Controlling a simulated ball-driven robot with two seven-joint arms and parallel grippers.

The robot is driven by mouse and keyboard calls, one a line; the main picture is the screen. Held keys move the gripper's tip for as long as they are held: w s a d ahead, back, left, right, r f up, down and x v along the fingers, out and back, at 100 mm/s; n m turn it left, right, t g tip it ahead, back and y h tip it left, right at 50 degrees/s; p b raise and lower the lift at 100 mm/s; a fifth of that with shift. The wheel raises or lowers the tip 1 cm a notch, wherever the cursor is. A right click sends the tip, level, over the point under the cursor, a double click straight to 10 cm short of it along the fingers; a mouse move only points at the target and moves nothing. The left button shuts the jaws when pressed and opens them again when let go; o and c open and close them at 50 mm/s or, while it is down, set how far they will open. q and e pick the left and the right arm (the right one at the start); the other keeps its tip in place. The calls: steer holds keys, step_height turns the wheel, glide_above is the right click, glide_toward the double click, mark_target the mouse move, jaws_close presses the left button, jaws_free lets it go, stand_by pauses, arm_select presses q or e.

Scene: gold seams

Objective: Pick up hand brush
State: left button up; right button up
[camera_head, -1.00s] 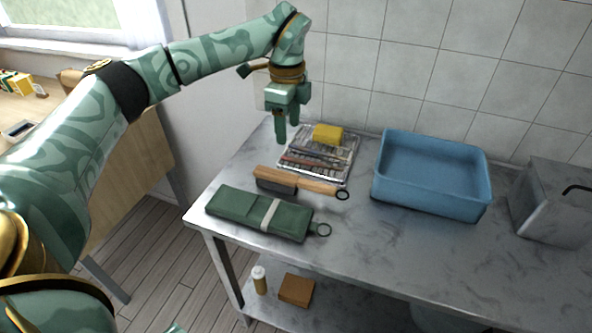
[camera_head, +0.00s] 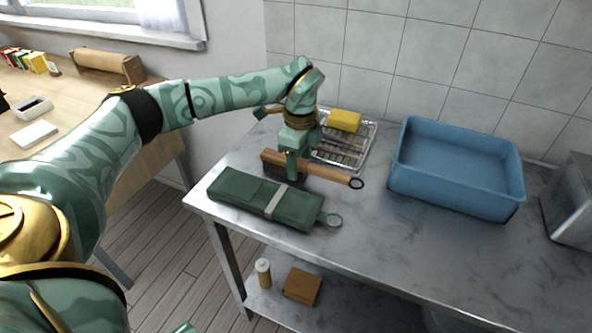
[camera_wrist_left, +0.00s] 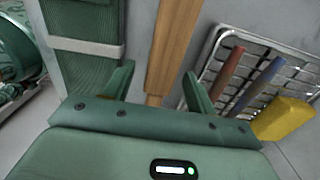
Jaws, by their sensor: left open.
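The hand brush (camera_head: 325,173) lies on the metal table, with a long wooden body, dark bristles at its left part and a dark ring at its right end. Its wood also shows in the left wrist view (camera_wrist_left: 175,40), running between the fingers. My left gripper (camera_head: 292,172) is open over the brush and hides part of it. In the left wrist view the open fingers (camera_wrist_left: 158,80) stand on either side of the wood, with gaps visible. Whether the fingertips reach below its top I cannot tell. My right gripper is not in view.
A green pouch (camera_head: 240,192) with a pale band lies in front of the brush. Behind it is a wire rack (camera_head: 366,135) with a yellow sponge (camera_head: 345,120) and thin sticks. A blue tub (camera_head: 455,185) stands to the right. The table's front right is clear.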

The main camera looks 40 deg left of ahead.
arm_select(q)
steer(key=shift+f, duration=0.55)
steer(key=shift+r, duration=0.15)
steer(key=c, duration=1.1)
steer(key=shift+r, duration=0.1)
